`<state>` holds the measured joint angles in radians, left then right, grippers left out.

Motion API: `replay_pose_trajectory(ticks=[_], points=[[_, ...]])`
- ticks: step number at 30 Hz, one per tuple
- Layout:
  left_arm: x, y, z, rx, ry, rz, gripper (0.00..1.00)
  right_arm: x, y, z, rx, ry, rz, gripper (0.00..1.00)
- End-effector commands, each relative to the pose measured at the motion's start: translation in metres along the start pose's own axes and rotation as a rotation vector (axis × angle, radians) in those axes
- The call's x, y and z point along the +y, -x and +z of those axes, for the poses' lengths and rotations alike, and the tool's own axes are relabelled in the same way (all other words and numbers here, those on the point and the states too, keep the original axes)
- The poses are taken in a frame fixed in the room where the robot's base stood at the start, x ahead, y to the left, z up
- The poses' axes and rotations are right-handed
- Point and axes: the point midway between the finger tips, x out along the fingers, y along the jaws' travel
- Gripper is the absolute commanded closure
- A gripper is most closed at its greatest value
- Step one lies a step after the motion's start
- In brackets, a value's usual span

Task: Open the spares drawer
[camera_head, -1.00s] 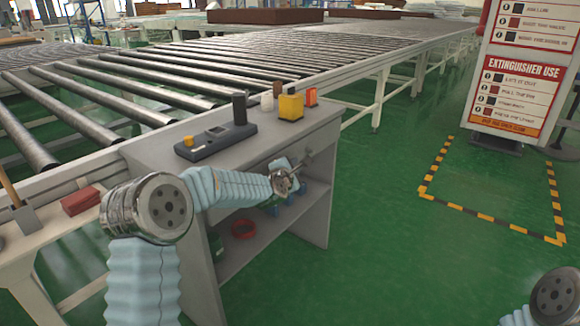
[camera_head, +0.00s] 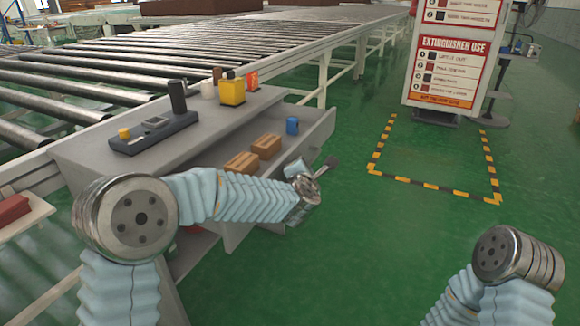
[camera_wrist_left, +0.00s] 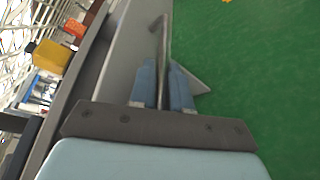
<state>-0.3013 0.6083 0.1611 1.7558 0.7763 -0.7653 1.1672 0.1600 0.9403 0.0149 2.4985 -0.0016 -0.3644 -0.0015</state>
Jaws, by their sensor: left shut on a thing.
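The grey spares drawer (camera_head: 318,136) stands pulled out from the grey cabinet (camera_head: 95,155) in the head view. Inside it are two brown blocks (camera_head: 242,163) and a blue cylinder (camera_head: 292,126). My left gripper (camera_head: 318,176) is at the outer side of the drawer front. In the left wrist view its two blue-grey fingers (camera_wrist_left: 162,85) are shut around the thin metal drawer handle (camera_wrist_left: 160,38). My arm hides part of the drawer. My right arm shows at the lower right of the head view, but its gripper is out of view.
On the cabinet top are a dark device (camera_head: 155,134), a yellow container (camera_head: 232,90) and an orange item (camera_head: 252,80). A roller conveyor (camera_head: 190,60) runs behind. An extinguisher sign (camera_head: 455,65) stands at the back right.

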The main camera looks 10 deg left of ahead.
Motion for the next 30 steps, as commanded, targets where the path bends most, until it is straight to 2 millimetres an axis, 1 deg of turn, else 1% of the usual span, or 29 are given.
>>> replay_pose_trajectory(ticks=[1,4,16,17,18,26,29,30], points=[[-0.004,0.001,0.001,0.001,-0.001,-0.003,1.0,0.001,-0.001,0.0,0.001,0.0,0.0,0.57],[-0.006,0.002,0.005,0.002,-0.001,-0.002,1.0,0.001,-0.001,0.0,0.001,-0.001,0.001,0.57],[-0.006,0.003,0.007,0.002,0.0,-0.001,1.0,0.001,-0.001,0.0,0.001,0.0,0.0,0.57],[-0.006,0.003,0.007,0.002,0.0,-0.001,0.8,0.001,-0.001,0.0,0.001,0.0,0.0,0.57],[-0.006,0.003,0.007,0.002,0.0,-0.001,0.77,0.001,-0.001,0.0,0.001,0.0,0.0,0.57],[-0.006,0.004,0.007,0.001,0.0,0.0,0.77,0.001,-0.001,0.0,0.001,0.0,0.0,0.57],[-0.006,0.009,0.007,0.0,0.0,0.0,0.77,0.001,-0.002,0.0,0.001,-0.001,0.001,0.57],[-0.006,0.015,0.007,0.0,0.0,0.0,0.77,0.002,-0.003,-0.001,0.001,-0.001,0.001,0.57]])
